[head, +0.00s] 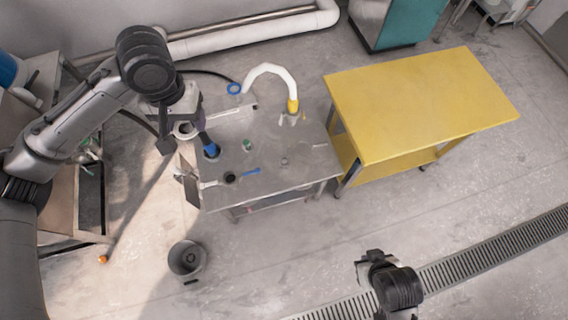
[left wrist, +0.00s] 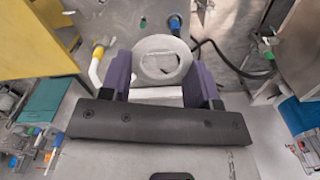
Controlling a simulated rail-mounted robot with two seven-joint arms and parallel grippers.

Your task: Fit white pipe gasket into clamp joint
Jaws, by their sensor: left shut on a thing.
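The white pipe gasket (left wrist: 183,73) is a flat white ring held between the two purple fingers of my left gripper (left wrist: 162,82). It also shows in the head view (head: 181,132), small and partly covered by the gripper. In the head view my left gripper (head: 190,128) is above the left part of the metal table (head: 270,150). My right gripper (head: 372,262) is at the lower right over the floor, and its fingers are too unclear to judge. A curved white pipe (head: 270,68) with a yellow end (head: 293,105) reaches the table's back. I cannot identify the clamp joint for certain.
A blue-topped part (head: 209,146) stands below my left gripper, and small parts lie nearby. A yellow table (head: 420,105) adjoins at right. A dark bucket (head: 187,258) stands on the floor in front.

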